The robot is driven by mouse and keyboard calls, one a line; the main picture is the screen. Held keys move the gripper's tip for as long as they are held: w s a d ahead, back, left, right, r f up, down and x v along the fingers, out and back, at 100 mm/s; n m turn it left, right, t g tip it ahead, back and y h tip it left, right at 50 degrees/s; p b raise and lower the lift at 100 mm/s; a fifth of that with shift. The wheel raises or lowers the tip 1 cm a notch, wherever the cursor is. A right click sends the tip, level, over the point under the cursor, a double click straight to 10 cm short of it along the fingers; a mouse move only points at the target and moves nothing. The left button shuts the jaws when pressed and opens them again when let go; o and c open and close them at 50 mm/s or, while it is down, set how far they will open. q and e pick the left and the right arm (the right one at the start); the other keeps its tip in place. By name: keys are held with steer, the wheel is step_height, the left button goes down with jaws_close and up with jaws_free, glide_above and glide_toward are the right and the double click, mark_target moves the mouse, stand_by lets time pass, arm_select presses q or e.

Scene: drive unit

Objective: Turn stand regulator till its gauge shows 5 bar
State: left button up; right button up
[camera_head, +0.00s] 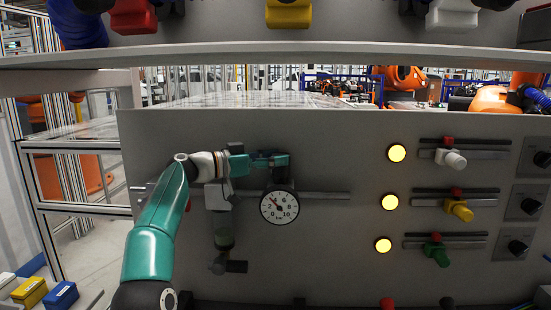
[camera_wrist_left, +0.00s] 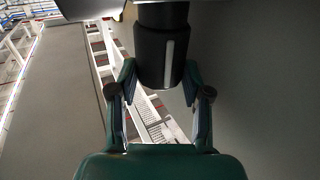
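The gauge needle points up and left, between 2 and 4 on a 0 to 10 bar scale. My left gripper (camera_head: 266,161) is just above the gauge, at a dark knob. In the left wrist view, the black knob (camera_wrist_left: 162,50) with a white line stands between the fingertips of my left gripper (camera_wrist_left: 160,68), which appear to press on both its sides. In the head view the fingers partly hide the knob. My right gripper is not in view.
Right of the gauge are several lit yellow lamps (camera_head: 397,153), several valves including a yellow one (camera_head: 458,210), and black rotary switches (camera_head: 518,247). A shelf (camera_head: 330,52) overhangs the panel. Small bins (camera_head: 30,292) stand at lower left. The panel between gauge and lamps is mostly clear.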

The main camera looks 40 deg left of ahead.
arm_select(q)
steer(key=o, duration=0.4)
steer(key=shift+a, duration=0.1)
steer(key=shift+v, duration=3.95)
